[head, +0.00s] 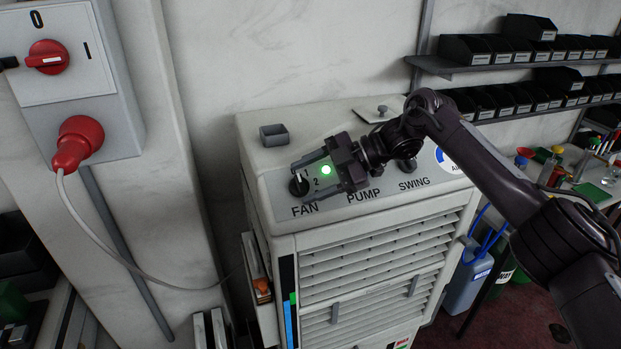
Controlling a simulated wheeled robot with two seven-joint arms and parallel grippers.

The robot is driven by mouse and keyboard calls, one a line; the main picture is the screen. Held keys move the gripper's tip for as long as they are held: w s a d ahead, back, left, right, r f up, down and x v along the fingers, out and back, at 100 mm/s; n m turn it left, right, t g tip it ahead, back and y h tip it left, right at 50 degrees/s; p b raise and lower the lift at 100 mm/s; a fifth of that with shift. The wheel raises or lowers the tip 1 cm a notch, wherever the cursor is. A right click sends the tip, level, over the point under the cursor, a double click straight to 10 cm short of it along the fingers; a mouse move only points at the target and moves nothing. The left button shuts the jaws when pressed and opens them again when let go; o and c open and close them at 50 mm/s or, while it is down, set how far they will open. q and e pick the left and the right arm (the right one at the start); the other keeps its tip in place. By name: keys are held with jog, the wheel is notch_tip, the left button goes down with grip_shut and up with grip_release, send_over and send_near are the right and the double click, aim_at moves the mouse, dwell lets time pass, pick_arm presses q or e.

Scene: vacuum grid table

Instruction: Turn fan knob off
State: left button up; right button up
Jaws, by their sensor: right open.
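The black fan knob (298,186) sits on the sloped top panel of the white air cooler (375,240), above the label FAN. The marks 1 and 2 show to its right. My right gripper (299,183) reaches in from the right over the panel. Its jaws are open, with one fingertip above the knob and the other below it. I cannot tell whether the fingers touch the knob. A lit green lamp (326,170) shows between the fingers. The pump knob is hidden behind my gripper. My left gripper is not in view.
A grey wall box with a red rotary switch (47,57) and red plug (77,143) is at the left, its cable hanging down. Shelves of black bins (466,50) and a cluttered bench are at the right.

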jog(key=b+v, duration=0.1)
jog(key=v, duration=0.5)
jog(key=shift+d+r+b, duration=0.1)
jog(key=shift+d+b, duration=0.2)
jog(key=shift+d+r, duration=0.3)
jog(key=shift+d, duration=0.2)
